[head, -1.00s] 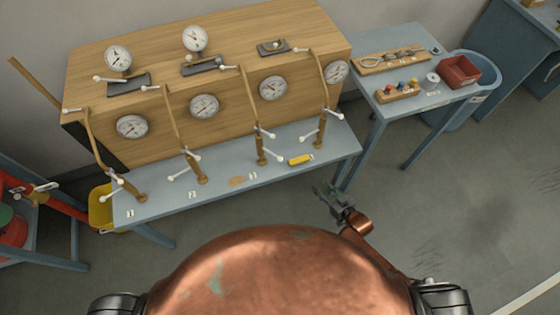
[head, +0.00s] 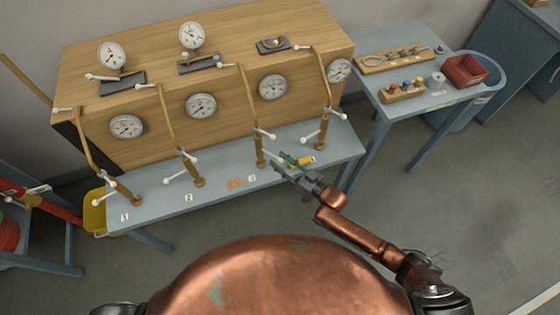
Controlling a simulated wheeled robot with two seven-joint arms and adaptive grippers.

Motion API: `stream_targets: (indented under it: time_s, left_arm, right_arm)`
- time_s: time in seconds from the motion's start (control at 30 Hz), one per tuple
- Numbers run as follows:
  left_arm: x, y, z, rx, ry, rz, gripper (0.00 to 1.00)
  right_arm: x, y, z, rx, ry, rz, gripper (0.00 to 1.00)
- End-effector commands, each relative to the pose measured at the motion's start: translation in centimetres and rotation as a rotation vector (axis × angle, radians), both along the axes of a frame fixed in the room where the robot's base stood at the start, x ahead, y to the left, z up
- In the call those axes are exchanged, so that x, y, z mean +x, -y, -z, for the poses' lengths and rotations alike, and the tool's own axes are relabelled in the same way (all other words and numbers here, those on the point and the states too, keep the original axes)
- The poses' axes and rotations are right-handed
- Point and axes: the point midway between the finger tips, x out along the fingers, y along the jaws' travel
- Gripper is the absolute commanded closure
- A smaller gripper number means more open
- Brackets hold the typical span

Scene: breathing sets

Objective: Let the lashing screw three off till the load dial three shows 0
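Lashing screw three (head: 260,150) is a brown upright fitting with white-tipped handles. It stands on the grey-blue ledge behind the label 3 (head: 252,178), at the foot of a strap on the wooden crate. Load dial three (head: 273,87) is the round white gauge on the crate front above it; its needle reading is too small to tell. My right gripper (head: 280,164) is just right of the screw's lower part, by its lower handle. Its fingers look parted, with no object clearly held; I cannot tell whether they touch the handle. My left gripper is not in view.
A yellow object (head: 301,161) lies on the ledge, partly behind my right gripper. Neighbouring screws two (head: 195,170) and four (head: 323,130) stand either side. A side table (head: 440,100) with a red bin (head: 465,71) stands right. Floor in front is clear.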

Motion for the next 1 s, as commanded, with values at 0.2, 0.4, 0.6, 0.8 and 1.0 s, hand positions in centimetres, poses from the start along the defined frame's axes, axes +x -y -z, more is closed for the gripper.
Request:
stream_targets:
  time_s: [0.2, 0.4, 0.6, 0.8, 1.0]
  left_arm:
    - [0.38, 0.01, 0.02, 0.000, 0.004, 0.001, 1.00]
    - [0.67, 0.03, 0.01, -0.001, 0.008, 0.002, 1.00]
    - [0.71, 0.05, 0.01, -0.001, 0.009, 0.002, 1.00]
    - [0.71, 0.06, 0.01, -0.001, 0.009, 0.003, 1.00]
    - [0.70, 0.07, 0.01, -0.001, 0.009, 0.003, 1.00]
  right_arm:
    - [0.15, -0.17, 0.04, -0.001, -0.001, 0.001, 0.65]
    - [0.16, -0.16, 0.03, -0.001, -0.001, 0.001, 0.73]
    - [0.14, -0.14, 0.03, 0.000, 0.000, 0.001, 0.87]
    - [0.15, -0.12, 0.03, 0.000, 0.000, 0.001, 1.00]
    - [0.15, -0.11, 0.03, 0.000, 0.000, 0.001, 1.00]
